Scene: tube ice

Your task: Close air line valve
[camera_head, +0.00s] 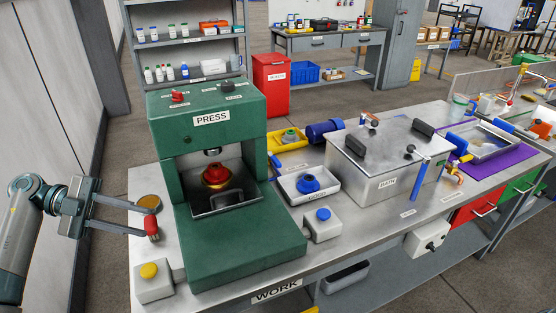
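A small red part (152,228), which looks like a valve handle, stands at the left edge of the bench beside the green press. A gold round disc (149,202) sits just behind it. My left gripper (153,222) reaches in from the left with its two long fingers spread apart. The fingertips lie at the red part, one behind it and one in front. I cannot tell whether they touch it. Another red knob (179,97) is on top of the press; its label is too small to read. My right gripper is not in view.
The green press (240,250) stands close right of my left gripper. A yellow-button box (150,280) sits in front of it, and a blue-button box (323,224) right of the press. A white tray (287,191) and a steel bath (378,190) stand further right.

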